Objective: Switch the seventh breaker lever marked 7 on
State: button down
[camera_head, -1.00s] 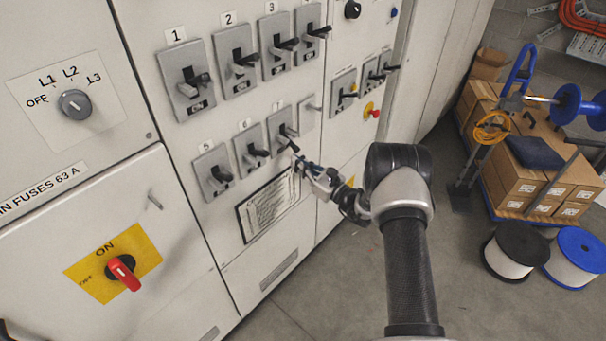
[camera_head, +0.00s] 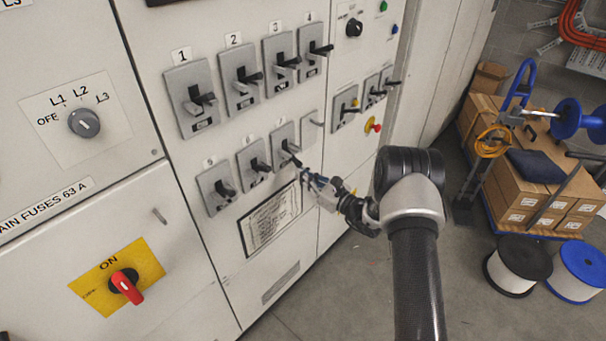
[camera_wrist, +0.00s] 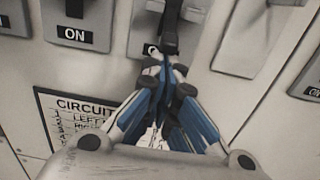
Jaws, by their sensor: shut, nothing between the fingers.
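The breaker marked 7 (camera_head: 281,132) is the third plate in the lower row in the head view; its number is too small to read. Its dark lever (camera_head: 290,147) sticks out from the plate. My gripper (camera_head: 297,163) is at the lower end of this lever, its fingers together. In the wrist view, the closed fingertips (camera_wrist: 170,52) are just below or against the dark lever (camera_wrist: 171,18); I cannot tell if they touch. The fingers partly cover the label under the lever, leaving only an "O" readable.
A neighbouring breaker (camera_head: 253,163) stands to the left, its label reading ON in the wrist view (camera_wrist: 75,35). A plate with a pale peg (camera_head: 312,128) is close on the right. A framed circuit chart (camera_head: 270,218) is below. Upper-row breakers (camera_head: 240,77) sit above.

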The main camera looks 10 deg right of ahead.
jog(key=shift+r, duration=0.15)
jog(key=r+g+h+p, duration=0.1)
jog(key=p, duration=0.2)
jog(key=s+r+g+h+p, duration=0.1)
jog(key=r+g+p, duration=0.1)
jog(key=p, duration=0.1)
jog(key=d+r+g+h+p, duration=0.1)
jog(key=r+p, duration=0.1)
jog(key=p, duration=0.1)
jog(key=shift+s+r+p, duration=0.2)
jog(key=shift+s+p, duration=0.05)
jog(key=shift+p, duration=0.1)
jog(key=shift+d+f+b, duration=0.1)
jog(key=shift+f+b, duration=0.45)
jog(key=shift+f, duration=0.1)
jog(key=shift+r, duration=0.1)
jog(key=shift+r+p, duration=0.3)
jog(key=shift+r, duration=0.45)
jog(key=shift+f, duration=0.1)
jog(key=b, duration=0.2)
send_near(299, 163)
jog(key=v, duration=0.3)
jog(key=shift+s+d, duration=0.2)
jog(key=shift+d, duration=0.1)
